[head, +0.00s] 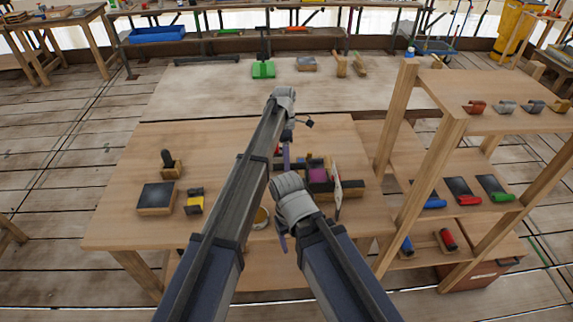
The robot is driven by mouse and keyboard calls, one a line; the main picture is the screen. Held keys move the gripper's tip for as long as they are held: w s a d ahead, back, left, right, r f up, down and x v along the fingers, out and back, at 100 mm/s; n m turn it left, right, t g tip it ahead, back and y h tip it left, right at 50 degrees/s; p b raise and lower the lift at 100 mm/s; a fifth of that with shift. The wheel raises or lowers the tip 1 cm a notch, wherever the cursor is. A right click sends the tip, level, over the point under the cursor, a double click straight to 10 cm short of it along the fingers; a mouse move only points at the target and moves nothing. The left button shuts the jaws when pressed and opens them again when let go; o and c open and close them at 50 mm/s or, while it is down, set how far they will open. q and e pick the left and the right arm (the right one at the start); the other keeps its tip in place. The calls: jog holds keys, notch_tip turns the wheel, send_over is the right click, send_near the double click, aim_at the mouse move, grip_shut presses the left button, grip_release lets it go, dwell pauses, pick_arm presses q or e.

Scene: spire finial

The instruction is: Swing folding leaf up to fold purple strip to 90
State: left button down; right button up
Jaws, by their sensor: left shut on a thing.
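The bending device (348,188) stands on the right part of the wooden bench, with dark and yellow parts. The purple strip (318,175) shows in it as a small purple patch; its bend angle cannot be read. My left gripper (287,158) points down at the device's left end and is shut on what appears to be the folding leaf, mostly hidden behind my arms. My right gripper (283,242) hangs over the bench nearer to me, below its grey wrist; its jaws are too small to read. A thin pale upright plate (338,186) stands at the device's right side.
On the bench's left are a dark-topped block (156,198), a yellow-and-black block (195,202) and a small stand with a black knob (170,165). A wooden shelf (455,125) with coloured tools rises close on the right.

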pick_arm(q)
jog(key=c, duration=0.6)
grip_release()
jog(key=p+v, duration=0.7)
jog(key=shift+w+r, duration=0.25)
jog(key=shift+r, duration=0.05)
